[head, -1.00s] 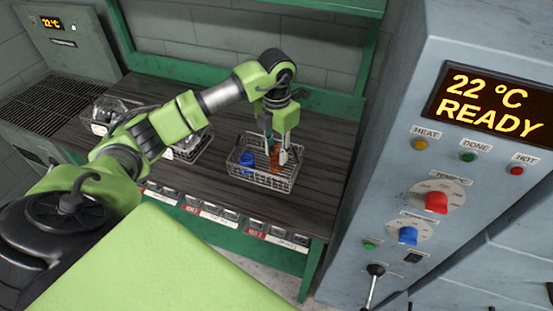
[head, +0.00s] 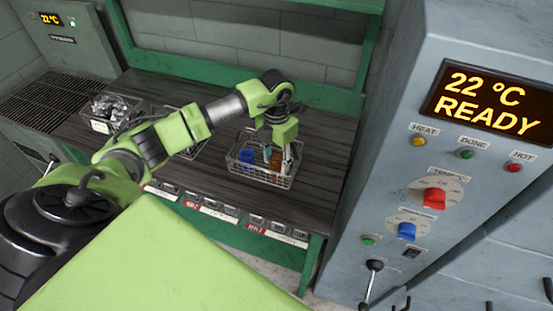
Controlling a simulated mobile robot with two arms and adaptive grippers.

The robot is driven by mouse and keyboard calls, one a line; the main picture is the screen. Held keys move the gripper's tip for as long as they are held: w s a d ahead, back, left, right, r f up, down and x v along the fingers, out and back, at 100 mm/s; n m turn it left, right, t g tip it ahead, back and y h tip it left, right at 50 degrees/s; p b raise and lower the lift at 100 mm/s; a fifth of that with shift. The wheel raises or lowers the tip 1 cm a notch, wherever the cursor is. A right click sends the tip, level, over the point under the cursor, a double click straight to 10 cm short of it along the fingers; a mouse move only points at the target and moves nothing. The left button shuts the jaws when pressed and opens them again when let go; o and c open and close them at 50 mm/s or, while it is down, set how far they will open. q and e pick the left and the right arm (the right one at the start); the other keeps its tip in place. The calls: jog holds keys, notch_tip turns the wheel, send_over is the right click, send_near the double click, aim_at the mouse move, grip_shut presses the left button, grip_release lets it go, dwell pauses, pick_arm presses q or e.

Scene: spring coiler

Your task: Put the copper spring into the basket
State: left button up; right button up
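The copper spring (head: 276,159) stands in the wire basket (head: 262,178) at the right end of the dark bench, seen through the mesh. A blue spring-like piece (head: 246,160) is beside it on the left in the same basket. My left gripper (head: 279,155) points down into the basket, with one finger on each side of the copper spring. The fingers partly hide the spring, and I cannot tell whether they touch it. My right gripper is not in view.
Two more wire baskets stand further left on the bench, one with grey metal parts (head: 110,108), the other partly behind my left arm. A tall grey machine (head: 385,165) reading "22 °C READY" rises close on the right. Labelled small bins line the bench's front edge.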

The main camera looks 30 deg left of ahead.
pick_arm(q)
jog(key=shift+r, duration=0.1)
jog(key=shift+r, duration=0.2)
notch_tip(320, 180, up, 12)
jog(key=b, duration=0.2)
dwell(0.3)
dwell(0.5)
